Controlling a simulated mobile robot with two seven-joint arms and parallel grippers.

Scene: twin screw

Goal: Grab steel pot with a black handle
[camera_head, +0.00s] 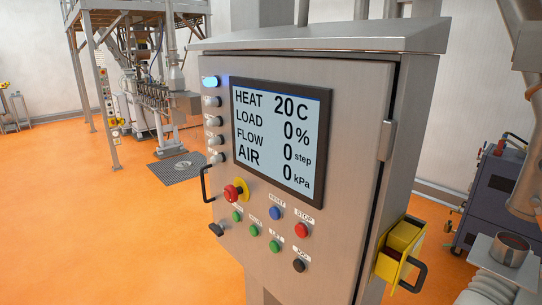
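A small round steel pot (510,248) stands on a light-coloured flat surface (480,248) at the lower right. Its inside looks reddish-brown, and I cannot make out a handle on it. A dark curved handle (415,275) shows to its left, on a yellow box fixed to the side of the control cabinet. Neither of my grippers is in view.
A large steel control cabinet (285,220) with a screen (280,140) and several buttons fills the middle. A blue-grey machine (495,185) stands behind the pot. Thick pipes hang at the right edge. Open orange floor (90,220) lies to the left.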

